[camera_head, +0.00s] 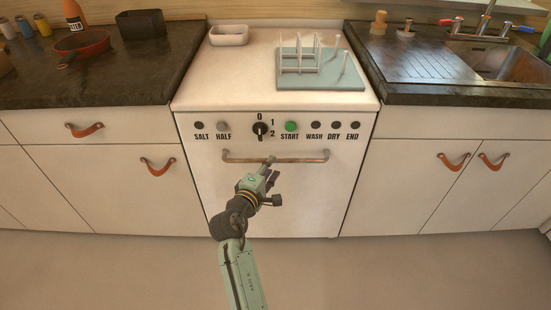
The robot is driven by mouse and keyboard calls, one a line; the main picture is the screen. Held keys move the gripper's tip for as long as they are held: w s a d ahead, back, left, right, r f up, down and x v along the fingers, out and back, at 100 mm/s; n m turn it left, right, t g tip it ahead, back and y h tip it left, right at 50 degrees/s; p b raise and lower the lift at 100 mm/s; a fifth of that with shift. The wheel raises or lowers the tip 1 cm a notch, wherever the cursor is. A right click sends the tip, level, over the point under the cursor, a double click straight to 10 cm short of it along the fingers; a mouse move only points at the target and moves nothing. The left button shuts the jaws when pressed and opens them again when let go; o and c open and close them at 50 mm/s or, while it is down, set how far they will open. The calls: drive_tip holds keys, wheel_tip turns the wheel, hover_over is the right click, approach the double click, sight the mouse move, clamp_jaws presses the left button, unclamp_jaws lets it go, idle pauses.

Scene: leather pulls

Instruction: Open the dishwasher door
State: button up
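The dishwasher (325,199) is white and stands between the lower cabinets, with its door upright and shut. Its horizontal bar handle (305,157) runs across the door just below the control panel (330,128). My gripper (268,164) is at the middle of the handle, seen from behind and above. It overlaps the bar in the picture. I cannot tell whether the fingers touch the bar or are around it, nor whether they are open or shut.
A dish rack on a tray (350,80) and a white dish (229,35) sit on top of the dishwasher. Cabinets with leather pulls (158,166) flank it. A sink (505,62) is at right, a pan (82,44) at left. The floor (400,270) in front is clear.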

drive_tip(key=shift+p+x, duration=0.3)
drive_tip(key=shift+x, duration=2.05)
drive_tip(key=shift+c, duration=0.2)
clamp_jaws()
